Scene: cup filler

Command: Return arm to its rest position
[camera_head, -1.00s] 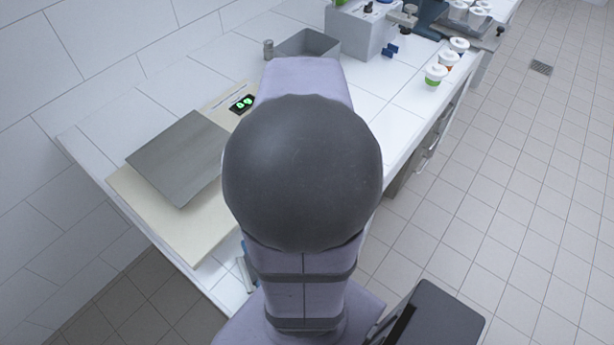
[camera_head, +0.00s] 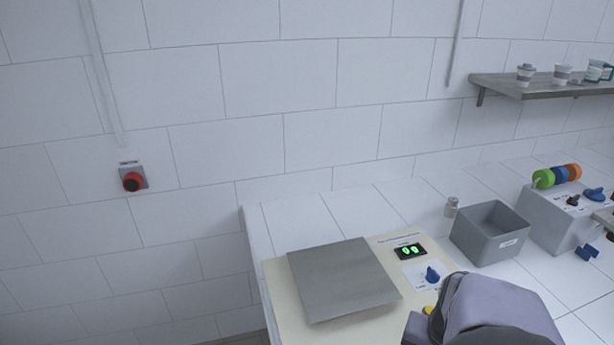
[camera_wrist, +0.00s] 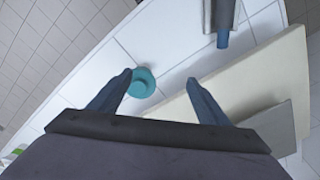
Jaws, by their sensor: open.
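My gripper (camera_wrist: 159,77) shows in the wrist view with its two dark blue fingers spread apart and nothing held between them. It hangs above the white tiled counter (camera_wrist: 180,40). A round teal object (camera_wrist: 142,82) sits on the counter below, showing in the gap nearer the left fingertip. In the head view only a lilac-grey part of my arm shows at the bottom right; my gripper is outside that view.
A scale with a grey metal plate (camera_head: 345,281) and green-lit display (camera_head: 411,252) stands on the counter. A grey bin (camera_head: 490,236) and control box (camera_head: 562,215) stand right of it. A wall shelf (camera_head: 545,88) holds several cups. A red button (camera_head: 133,181) is on the wall.

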